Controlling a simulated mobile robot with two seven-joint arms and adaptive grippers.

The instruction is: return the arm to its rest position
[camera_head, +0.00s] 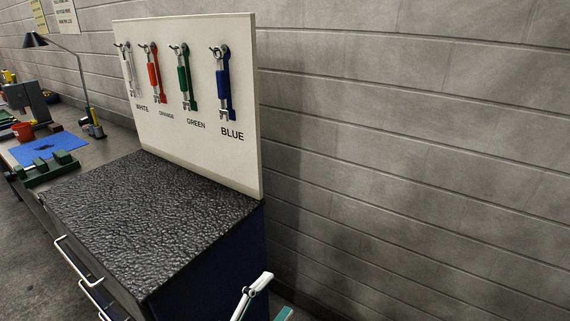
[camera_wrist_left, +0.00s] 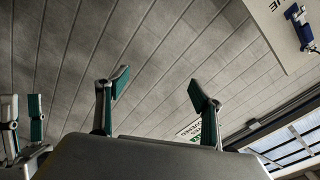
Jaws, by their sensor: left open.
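My left gripper (camera_head: 275,297) shows at the bottom edge of the head view, in front of the cabinet's right side. Only a pale finger and a bit of a teal pad are in the picture. In the left wrist view my left gripper (camera_wrist_left: 158,90) has its two teal-padded fingers wide apart, with nothing between them. Parts of my right gripper (camera_wrist_left: 22,125) show at the left edge of the left wrist view. It is cut off there, and its opening is unclear.
A white board (camera_head: 190,150) with white, orange, green and blue tools stands on a dark-topped cabinet (camera_head: 150,220) with drawer handles. A workbench with a lamp (camera_head: 75,75) and a blue mat (camera_head: 45,148) is at left. A bare block wall (camera_head: 420,150) fills the right.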

